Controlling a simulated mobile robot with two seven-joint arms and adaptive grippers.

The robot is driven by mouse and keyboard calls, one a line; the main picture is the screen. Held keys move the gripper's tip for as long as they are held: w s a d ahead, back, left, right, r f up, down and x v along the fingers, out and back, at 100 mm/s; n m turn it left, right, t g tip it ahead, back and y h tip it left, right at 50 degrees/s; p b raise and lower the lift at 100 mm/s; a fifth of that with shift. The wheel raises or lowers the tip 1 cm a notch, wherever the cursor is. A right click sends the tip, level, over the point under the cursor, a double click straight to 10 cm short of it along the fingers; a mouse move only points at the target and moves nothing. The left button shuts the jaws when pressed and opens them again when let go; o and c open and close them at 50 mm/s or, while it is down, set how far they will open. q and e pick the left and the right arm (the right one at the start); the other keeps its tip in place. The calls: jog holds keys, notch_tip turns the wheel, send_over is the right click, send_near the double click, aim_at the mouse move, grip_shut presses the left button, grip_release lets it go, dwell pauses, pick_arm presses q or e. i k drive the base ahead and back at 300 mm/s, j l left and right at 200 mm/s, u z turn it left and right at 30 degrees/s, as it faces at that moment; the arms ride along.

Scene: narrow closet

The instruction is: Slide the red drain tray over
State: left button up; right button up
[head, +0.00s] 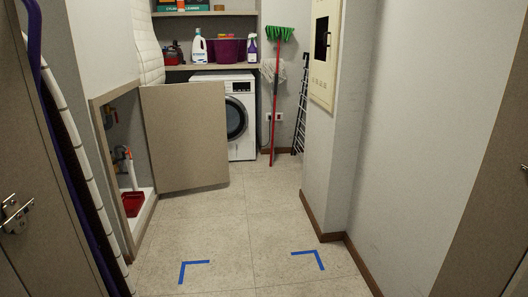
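The red drain tray (133,204) sits low on the left, on the white floor of an open wall cabinet (153,210). It lies below a white pipe with a valve (126,155). The cabinet door (185,138) stands open, swung out into the passage beyond the opening. The cabinet's front frame hides part of the inside. Neither of my grippers shows in the head view.
Blue tape corners (195,270) and (308,258) mark the clear tiled floor (230,228) in front. A washing machine (241,118), red-handled broom (275,110) and folded rack (301,110) stand at the back. A wall juts out on the right (325,150).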

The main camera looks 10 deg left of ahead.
aim_at(133, 201)
jog(key=i, duration=1.75)
jog(key=i+u, duration=0.35)
jog(key=i+l+u, duration=0.15)
jog(key=u, duration=0.2)
jog(key=i+l+u, duration=0.2)
jog(key=i+u, duration=0.15)
jog(key=u, duration=1.05)
jog(key=i+l+u, duration=0.1)
jog(key=u, duration=0.3)
jog(key=i+l+u, duration=0.15)
jog(key=u, duration=0.2)
jog(key=i+l+u, duration=0.1)
jog(key=u, duration=0.3)
jog(key=i+l+u, duration=0.2)
jog(key=l, duration=0.15)
jog(key=l+u, duration=0.15)
jog(key=l, duration=0.25)
jog(key=i+l+u, duration=0.2)
jog(key=l, duration=0.15)
jog(key=i+l+u, duration=0.1)
jog(key=l, duration=1)
jog(key=i+l+u, duration=0.1)
jog(key=l, duration=1.05)
